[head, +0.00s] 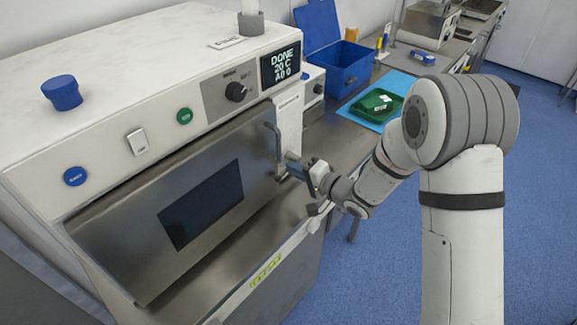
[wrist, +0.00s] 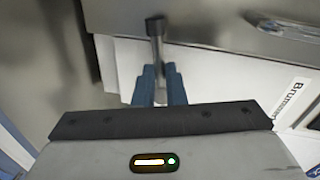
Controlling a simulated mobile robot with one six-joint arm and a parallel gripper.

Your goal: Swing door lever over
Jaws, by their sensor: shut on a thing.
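The door lever (head: 276,148) is a grey metal bar at the right edge of the steel oven-like door (head: 135,226). In the head view it stands roughly upright, with its lower end at my gripper (head: 293,170). In the wrist view the blue fingers of my gripper (wrist: 160,88) are shut on the lever (wrist: 155,40), whose dark end points up between them. The door looks closed, with a dark window in its middle. The fingers hide part of the lever.
The machine's white front panel has a dark knob (head: 236,91) and a display (head: 281,65) reading "DONE 20 C". A blue cap (head: 62,92) sits on top. A blue box (head: 345,68) and a green tray (head: 376,104) stand on the bench behind. Blue floor is free at right.

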